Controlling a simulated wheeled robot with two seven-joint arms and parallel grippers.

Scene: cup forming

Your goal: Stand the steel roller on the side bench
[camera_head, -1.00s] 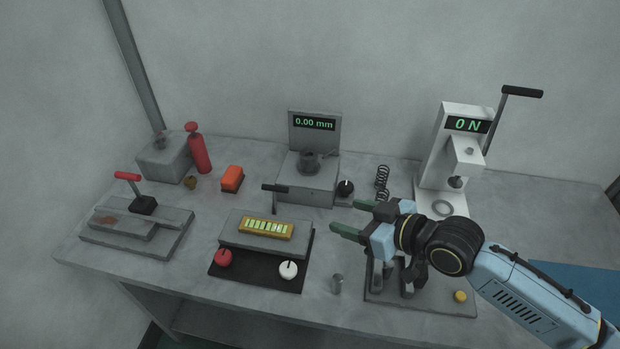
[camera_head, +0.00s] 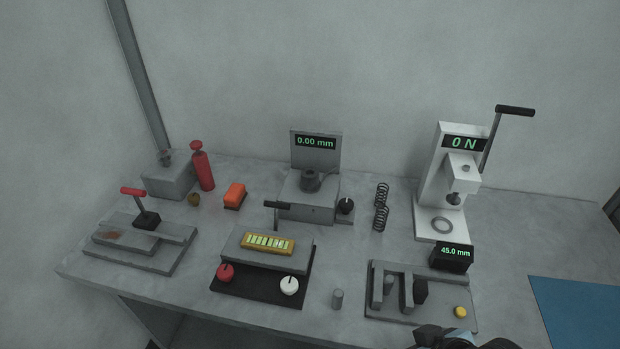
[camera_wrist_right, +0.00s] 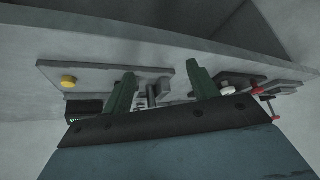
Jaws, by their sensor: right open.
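My left gripper is not in view.
The fixture has a yellow knob (camera_head: 460,312) and a 45.0 mm display (camera_head: 452,257) behind it. The white press (camera_head: 447,180) stands at the back right.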

